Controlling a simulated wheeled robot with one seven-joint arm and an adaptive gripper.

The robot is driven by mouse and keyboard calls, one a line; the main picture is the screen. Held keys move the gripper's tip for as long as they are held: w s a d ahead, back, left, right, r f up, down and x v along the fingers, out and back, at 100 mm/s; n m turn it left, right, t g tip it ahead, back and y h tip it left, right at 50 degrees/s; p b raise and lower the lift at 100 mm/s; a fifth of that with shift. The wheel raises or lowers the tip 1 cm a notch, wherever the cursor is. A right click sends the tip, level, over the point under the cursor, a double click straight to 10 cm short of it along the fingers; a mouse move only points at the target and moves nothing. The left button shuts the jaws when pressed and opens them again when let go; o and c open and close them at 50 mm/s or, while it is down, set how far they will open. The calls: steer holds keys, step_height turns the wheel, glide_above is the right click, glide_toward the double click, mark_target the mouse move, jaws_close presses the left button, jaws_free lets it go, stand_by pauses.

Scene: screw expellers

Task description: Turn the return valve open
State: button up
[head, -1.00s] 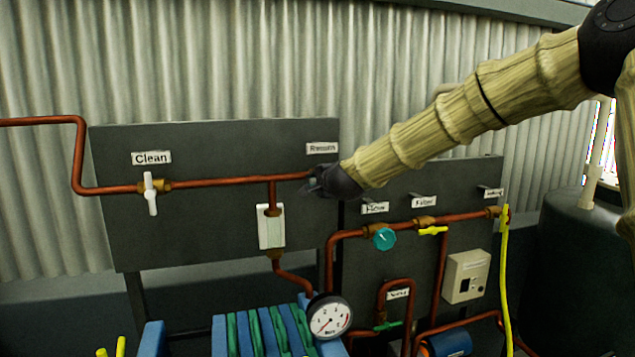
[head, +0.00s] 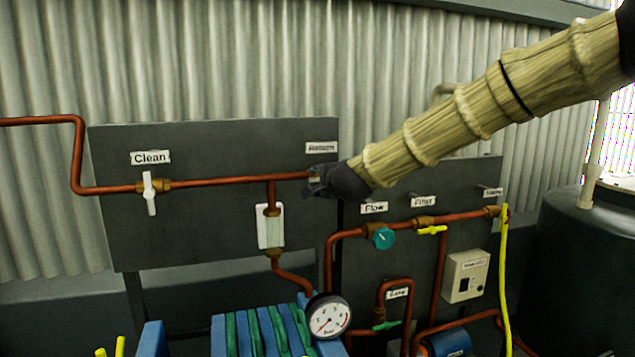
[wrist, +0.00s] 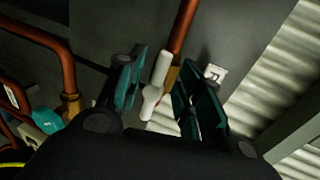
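The return valve has a white handle (wrist: 156,84) on a brass body (wrist: 171,78) at the end of a copper pipe, seen in the wrist view. My gripper (wrist: 158,80) is open, with one teal-padded finger on each side of the handle. I see a gap between the handle and each finger. In the head view my gripper (head: 318,181) is at the right end of the upper pipe, just below the Return label (head: 321,148). There the gripper hides most of the valve.
The Clean valve (head: 150,192) with a white handle is on the same dark panel (head: 215,145) at left. A teal Flow knob (head: 384,238), a yellow Filter handle (head: 432,230) and a pressure gauge (head: 329,316) lie below and right. A corrugated wall stands behind.

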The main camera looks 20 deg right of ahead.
steer(key=v, duration=0.8)
steer(key=shift+s, duration=0.2)
